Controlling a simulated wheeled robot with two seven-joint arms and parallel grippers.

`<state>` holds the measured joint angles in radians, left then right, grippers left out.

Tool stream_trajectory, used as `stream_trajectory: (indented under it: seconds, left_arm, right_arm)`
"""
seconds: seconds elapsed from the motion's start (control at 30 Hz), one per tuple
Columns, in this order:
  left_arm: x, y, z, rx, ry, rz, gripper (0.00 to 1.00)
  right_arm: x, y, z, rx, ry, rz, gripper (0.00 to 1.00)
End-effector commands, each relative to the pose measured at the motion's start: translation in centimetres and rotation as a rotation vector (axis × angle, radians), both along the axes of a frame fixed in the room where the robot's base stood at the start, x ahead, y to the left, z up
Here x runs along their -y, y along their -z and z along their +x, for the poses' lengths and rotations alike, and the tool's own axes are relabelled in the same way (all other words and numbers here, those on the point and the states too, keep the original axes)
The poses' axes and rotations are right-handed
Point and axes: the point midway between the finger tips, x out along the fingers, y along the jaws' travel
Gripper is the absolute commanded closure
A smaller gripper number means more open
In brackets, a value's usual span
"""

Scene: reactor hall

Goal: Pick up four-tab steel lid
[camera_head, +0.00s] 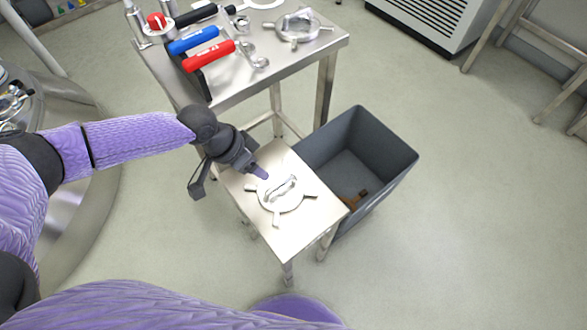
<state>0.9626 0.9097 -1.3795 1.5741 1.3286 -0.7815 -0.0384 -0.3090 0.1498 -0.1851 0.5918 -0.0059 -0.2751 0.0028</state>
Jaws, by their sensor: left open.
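A round steel lid (291,205) with tabs around its rim and a raised handle lies flat on the small steel stool (313,222). A similar tabbed lid (297,38) lies on the higher steel table at the back; I cannot count its tabs surely. My left gripper (230,181) is open and empty, above the left edge of the stool. One finger, with a purple tip, is close to the stool lid's upper left side; the other hangs out left of the stool. I cannot tell whether the near finger touches the lid. My right gripper is out of view.
The steel table (262,85) holds blue (193,40) and red (208,56) handled tools and several metal parts. A grey bin (392,160) with a brown item (352,199) inside stands right of the stool. A large steel vessel (95,200) stands left.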

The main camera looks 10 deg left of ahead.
Motion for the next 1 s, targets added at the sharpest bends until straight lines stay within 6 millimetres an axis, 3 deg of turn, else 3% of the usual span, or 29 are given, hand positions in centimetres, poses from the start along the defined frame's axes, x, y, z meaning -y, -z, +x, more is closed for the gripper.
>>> stream_trajectory:
  seconds: [0.4, 0.5, 0.73, 1.0]
  left_arm:
    - [3.8, 8.0, 1.4, -0.005, 0.001, -0.001, 0.37]
    - [4.2, 8.8, 1.7, -0.002, 0.000, 0.000, 0.37]
    - [4.3, 8.5, 1.8, 0.002, -0.002, -0.001, 0.37]
    - [4.3, 8.5, 1.8, 0.002, -0.002, -0.001, 0.94]
  right_arm:
    - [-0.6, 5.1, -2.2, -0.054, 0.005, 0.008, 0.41]
    - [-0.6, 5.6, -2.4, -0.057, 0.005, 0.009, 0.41]
    - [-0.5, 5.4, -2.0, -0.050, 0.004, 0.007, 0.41]
    - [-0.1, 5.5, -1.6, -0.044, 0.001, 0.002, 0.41]
